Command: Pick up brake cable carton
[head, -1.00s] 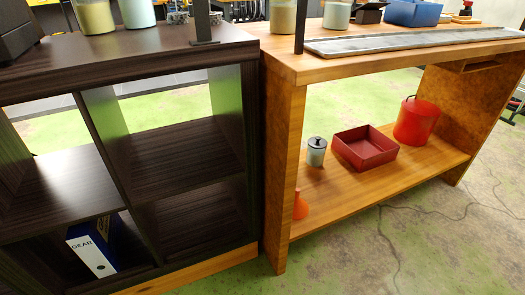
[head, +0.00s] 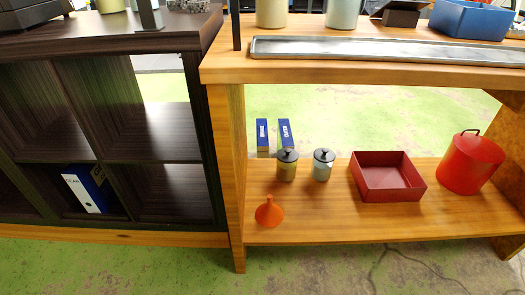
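Two narrow upright blue cartons stand side by side at the back left of the wooden bench's lower shelf, a left blue carton (head: 262,135) and a right blue carton (head: 285,134). Each has pale lettering down its front, too small to read surely, so I cannot tell which is the brake cable carton. The lower part of the right one is partly hidden behind a dark-lidded canister (head: 287,166). Neither of my grippers is in view.
The lower shelf (head: 330,222) also holds a second lidded canister (head: 322,165), an orange funnel (head: 268,211), a red open box (head: 387,178) and a red bucket (head: 471,162). A metal tray (head: 390,49) lies on the benchtop. A blue-and-white binder (head: 84,189) stands in the dark cabinet.

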